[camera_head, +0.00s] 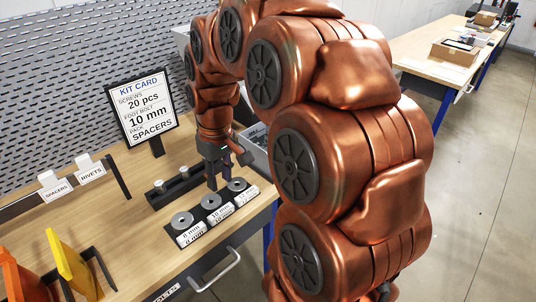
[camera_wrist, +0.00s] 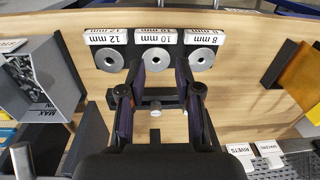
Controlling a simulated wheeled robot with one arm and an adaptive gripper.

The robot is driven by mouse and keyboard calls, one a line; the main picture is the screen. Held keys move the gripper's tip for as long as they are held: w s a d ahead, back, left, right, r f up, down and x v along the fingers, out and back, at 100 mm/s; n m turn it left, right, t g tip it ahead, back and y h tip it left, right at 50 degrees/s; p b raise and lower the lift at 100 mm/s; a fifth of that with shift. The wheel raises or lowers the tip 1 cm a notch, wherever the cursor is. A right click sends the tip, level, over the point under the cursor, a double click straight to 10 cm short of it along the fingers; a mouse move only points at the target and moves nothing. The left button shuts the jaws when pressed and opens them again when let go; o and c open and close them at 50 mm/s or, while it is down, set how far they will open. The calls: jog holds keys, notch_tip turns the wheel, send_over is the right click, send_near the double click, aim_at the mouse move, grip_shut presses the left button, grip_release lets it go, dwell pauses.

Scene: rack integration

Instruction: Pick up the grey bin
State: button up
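A grey bin (camera_head: 258,158) stands on the workbench right of my gripper in the head view, partly hidden behind my arm. In the wrist view the grey bin (camera_wrist: 62,75) is at the left, with small dark parts inside and a label reading MAX on its side. My gripper (camera_head: 214,183) points down over the bench, between the spacer row and the kit card. In the wrist view my gripper (camera_wrist: 159,75) has its two fingers apart with nothing held between them. It is beside the bin and not touching it.
Three round spacers (camera_head: 211,202) with size labels lie at the bench's front edge. A dark holder with pegs (camera_head: 172,185) is close to my gripper. A kit card (camera_head: 143,108) stands behind. Yellow (camera_head: 73,265) and orange (camera_head: 22,278) pieces are at the left.

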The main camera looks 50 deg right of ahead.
jog(key=shift+m+t+h, duration=0.3)
jog(key=shift+m+t, duration=0.1)
jog(key=shift+t, duration=0.4)
jog(key=w+d+f, duration=0.1)
jog(key=w+d, duration=0.1)
jog(key=d, duration=0.5)
jog(key=w+d+f+b, duration=0.1)
jog(key=w+d+f, duration=0.1)
jog(key=d, duration=0.5)
jog(key=w+d+f, duration=0.1)
jog(key=w+d, duration=0.3)
jog(key=d, duration=0.3)
jog(key=shift+w+f+b, duration=0.2)
jog(key=shift+w+b, duration=0.05)
jog(key=shift+b, duration=0.05)
jog(key=p, duration=0.4)
send_over(255, 166)
jog(key=shift+s+f, duration=0.15)
jog(key=shift+f, duration=1.8)
jog(key=shift+s+f, duration=0.1)
jog(key=shift+f, duration=1.8)
jog(key=shift+c, duration=0.3)
grip_shut()
